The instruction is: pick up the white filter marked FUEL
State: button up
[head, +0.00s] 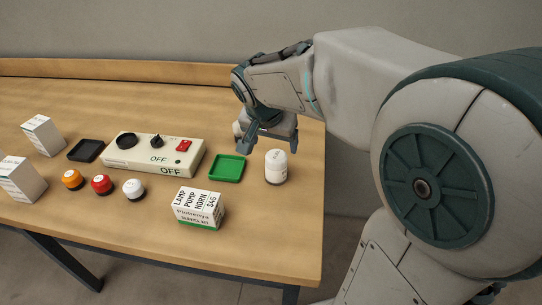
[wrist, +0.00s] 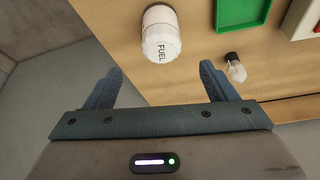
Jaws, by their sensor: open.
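The white filter (head: 276,167) stands upright on the right part of the table, beside the green tray. In the wrist view the white filter (wrist: 161,34) shows the word FUEL and lies beyond my fingertips, roughly between their lines. My gripper (head: 266,140) is above the table, behind the filter in the head view. In the wrist view my gripper (wrist: 160,78) has its two blue fingers apart with nothing between them.
A green tray (head: 227,168) sits left of the filter. A white control box (head: 187,156) stands further left. A small bulb-like item (wrist: 235,68) lies near my right finger in the wrist view. A labelled carton (head: 200,207) stands in front. The table's right edge (head: 324,190) is close.

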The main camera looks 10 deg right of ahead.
aim_at(276, 156)
jog(key=x, duration=1.1)
jog(key=shift+a+f, duration=0.1)
jog(key=shift+a, duration=0.05)
jog(key=c, duration=1.3)
